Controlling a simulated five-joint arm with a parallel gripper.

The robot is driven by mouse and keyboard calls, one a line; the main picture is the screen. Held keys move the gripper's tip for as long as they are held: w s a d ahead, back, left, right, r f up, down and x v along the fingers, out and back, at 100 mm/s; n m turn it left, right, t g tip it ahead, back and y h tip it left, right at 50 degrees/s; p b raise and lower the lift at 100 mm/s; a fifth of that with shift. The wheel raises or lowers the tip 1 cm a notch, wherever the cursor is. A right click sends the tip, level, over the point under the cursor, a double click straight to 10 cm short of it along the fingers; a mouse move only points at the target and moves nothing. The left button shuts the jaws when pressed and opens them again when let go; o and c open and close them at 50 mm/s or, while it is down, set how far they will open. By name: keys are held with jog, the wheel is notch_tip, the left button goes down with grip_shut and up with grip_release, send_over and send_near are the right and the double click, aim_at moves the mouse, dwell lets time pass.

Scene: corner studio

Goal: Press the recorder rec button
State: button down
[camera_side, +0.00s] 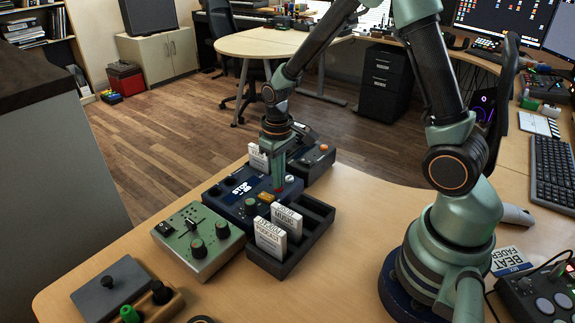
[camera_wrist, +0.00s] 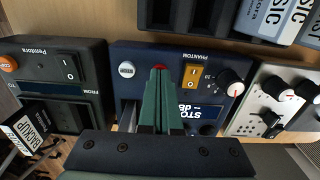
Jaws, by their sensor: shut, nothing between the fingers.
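The recorder (camera_side: 236,190) is a dark navy box on the desk, with a lit display (camera_wrist: 206,112) reading STOP and dB. A red button (camera_wrist: 160,67) shows at the tips of my gripper (camera_wrist: 158,72) in the wrist view; the fingers cover part of it. My gripper (camera_side: 279,186) is shut and empty, pointing down onto the recorder's top. I cannot tell whether the tips touch the button. A pale round button (camera_wrist: 126,69), an orange PHANTOM switch (camera_wrist: 192,75) and a black knob (camera_wrist: 232,84) are also on the recorder.
A green box with knobs (camera_side: 199,243) stands left of the recorder in the side view. A dark device with an orange button (camera_side: 318,158) stands on the other side. A black rack (camera_side: 318,215) with upright labelled cards (camera_side: 270,240) is in front.

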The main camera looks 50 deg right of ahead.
jog(key=shift+s+f, duration=0.1)
jog(key=shift+f, duration=0.85)
jog(key=shift+r, duration=0.1)
notch_tip(320, 180, up, 15)
jog(key=shift+w, duration=0.3)
jog(key=s+a+r+t, duration=0.3)
jog(key=s+r+t, duration=0.2)
jog(key=s, duration=0.4)
jog(key=shift+s+r+t, duration=0.3)
jog(key=shift+s+r, duration=0.05)
jog(key=shift+r, duration=0.2)
dwell(0.7)
